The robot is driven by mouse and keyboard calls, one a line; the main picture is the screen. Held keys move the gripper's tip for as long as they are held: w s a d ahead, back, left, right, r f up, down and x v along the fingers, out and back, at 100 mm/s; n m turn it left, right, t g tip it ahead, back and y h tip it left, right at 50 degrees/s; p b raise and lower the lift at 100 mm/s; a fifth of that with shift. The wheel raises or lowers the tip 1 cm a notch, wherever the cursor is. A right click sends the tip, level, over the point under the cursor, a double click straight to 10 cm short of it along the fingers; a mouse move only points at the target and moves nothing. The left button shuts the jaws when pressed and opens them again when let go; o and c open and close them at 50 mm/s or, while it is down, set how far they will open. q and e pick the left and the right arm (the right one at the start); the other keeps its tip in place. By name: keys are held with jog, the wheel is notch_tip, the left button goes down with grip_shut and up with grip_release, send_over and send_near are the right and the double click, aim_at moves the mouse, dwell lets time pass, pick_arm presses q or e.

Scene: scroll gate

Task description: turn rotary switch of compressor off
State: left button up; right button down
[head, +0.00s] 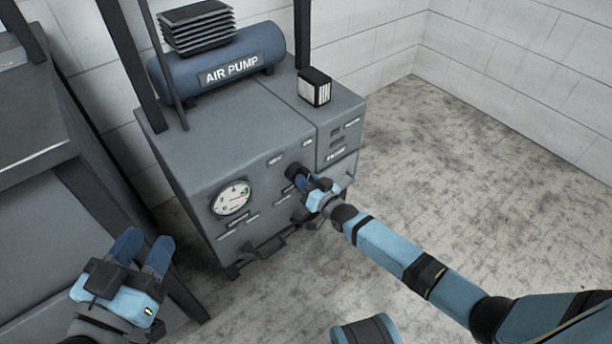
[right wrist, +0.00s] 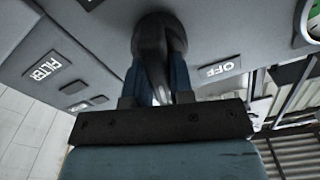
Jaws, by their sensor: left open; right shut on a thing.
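The compressor (head: 190,160) is a grey cabinet with a blue "AIR PUMP" tank (head: 220,63) on top and a round gauge (head: 232,199) on its front. The rotary switch (head: 294,170) is a dark knob on the front, right of the gauge. In the right wrist view the knob (right wrist: 158,38) sits between the two blue fingers of my right gripper (right wrist: 160,85), which is shut on it. An "OFF" label (right wrist: 219,71) is beside the knob there. In the head view my right gripper (head: 304,181) partly hides the knob. My left gripper (head: 142,250) is open and empty, apart from the compressor at lower left.
A small dark box (head: 315,88) stands on the cabinet top. A grey machine (head: 60,190) stands at the left. A "FILTER" label (right wrist: 41,68) shows on the panel. The concrete floor (head: 470,170) at right is clear up to the white wall.

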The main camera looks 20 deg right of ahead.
jog(key=shift+a+r+n+p, duration=0.1)
jog(key=shift+r+n+p, duration=0.1)
jog(key=shift+n+p, duration=0.55)
jog(key=n+p, duration=0.1)
jog(key=n, duration=0.2)
jog(key=shift+f+n+p, duration=0.1)
jog(key=shift+n+p, duration=0.25)
jog(key=shift+n, duration=0.2)
jog(key=shift+a+n, duration=0.1)
jog(key=shift+n, duration=0.3)
jog(key=n+p, duration=0.1)
jog(key=n, duration=0.1)
jog(key=shift+s+f+n, duration=0.1)
jog(key=shift+n, duration=0.2)
pick_arm(q)
jog(key=s+r+n, duration=0.1)
jog(key=s+d+n, duration=0.1)
jog(key=shift+r+n+y, duration=0.3)
jog(key=shift+r, duration=0.1)
pick_arm(e)
jog(key=shift+n, duration=0.6)
